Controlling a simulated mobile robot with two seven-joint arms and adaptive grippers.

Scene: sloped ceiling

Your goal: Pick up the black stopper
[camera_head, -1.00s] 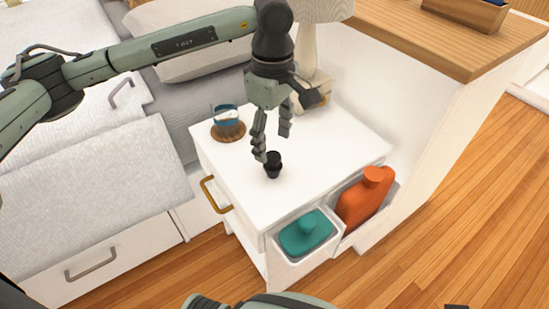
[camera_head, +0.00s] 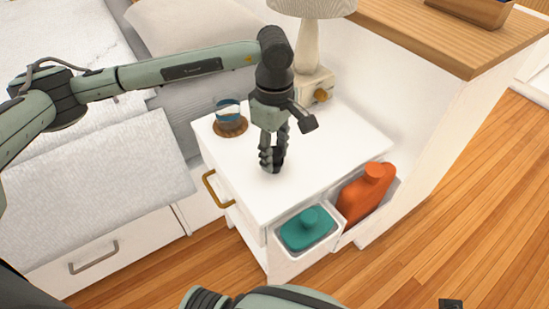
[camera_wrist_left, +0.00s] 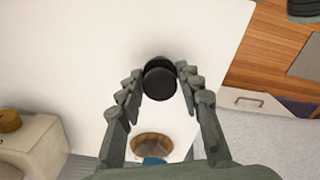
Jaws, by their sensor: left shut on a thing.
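The black stopper (camera_head: 278,163) is on the white nightstand top (camera_head: 325,150), mostly hidden by my left gripper's fingers in the head view. My left gripper (camera_head: 272,160) points down over it and is shut on it. In the left wrist view the stopper's round dark top (camera_wrist_left: 160,80) lies between the two fingertips of my left gripper (camera_wrist_left: 159,82). I cannot tell whether the stopper is clear of the surface. My right gripper's jaws do not show.
A blue glass (camera_head: 228,112) on a round wooden coaster and a lamp (camera_head: 308,60) stand toward the back of the nightstand. An orange bottle (camera_head: 365,195) and a teal item (camera_head: 306,232) sit in holders on its side. A bed lies left. The front top is clear.

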